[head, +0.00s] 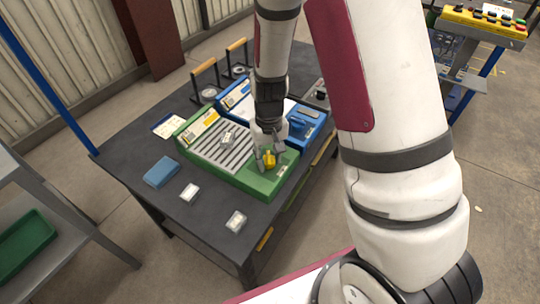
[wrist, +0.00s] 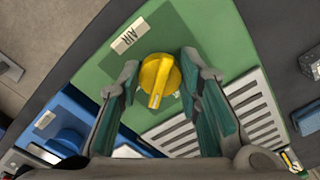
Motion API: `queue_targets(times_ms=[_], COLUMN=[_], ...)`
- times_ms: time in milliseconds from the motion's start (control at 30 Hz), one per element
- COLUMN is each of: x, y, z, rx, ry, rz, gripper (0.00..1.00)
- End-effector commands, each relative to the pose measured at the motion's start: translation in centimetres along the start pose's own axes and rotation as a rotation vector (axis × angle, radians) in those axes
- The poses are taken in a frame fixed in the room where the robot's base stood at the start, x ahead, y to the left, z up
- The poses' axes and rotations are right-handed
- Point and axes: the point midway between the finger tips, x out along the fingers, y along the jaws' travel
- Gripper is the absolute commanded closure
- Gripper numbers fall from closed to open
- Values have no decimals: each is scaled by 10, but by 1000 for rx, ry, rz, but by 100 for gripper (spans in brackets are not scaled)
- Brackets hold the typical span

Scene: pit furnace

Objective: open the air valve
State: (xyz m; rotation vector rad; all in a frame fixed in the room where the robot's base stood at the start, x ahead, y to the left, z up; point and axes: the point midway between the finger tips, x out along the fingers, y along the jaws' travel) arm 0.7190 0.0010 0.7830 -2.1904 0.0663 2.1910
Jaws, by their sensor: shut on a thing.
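The air valve is a yellow round knob (wrist: 160,80) with a raised grip bar, on the green panel (wrist: 100,75). A label reading AIR (wrist: 128,35) sits beside it. In the head view the yellow knob (head: 270,161) is at the green panel's (head: 258,183) front right corner. My gripper (wrist: 160,76) points down over the knob, with one finger on each side, shut on it. In the head view my gripper (head: 268,158) partly hides the knob. The exact finger contact is hard to see.
A blue panel (head: 310,117) with a blue knob (head: 297,124) adjoins the green one. The green panel carries a slotted grille (head: 225,150) and a small grey block. A blue box (head: 161,172) and two small white blocks (head: 189,192) (head: 236,221) lie on the dark table (head: 150,207).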

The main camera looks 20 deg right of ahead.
Motion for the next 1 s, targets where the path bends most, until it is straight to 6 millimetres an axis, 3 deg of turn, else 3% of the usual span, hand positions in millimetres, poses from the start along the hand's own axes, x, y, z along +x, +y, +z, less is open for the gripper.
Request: queue_targets(times_ms=[500, 1000], x=[-1, -1], y=[-2, -2], z=[0, -1], rx=[444, 628], ry=[1, 1], rz=[1, 0], gripper=[96, 96])
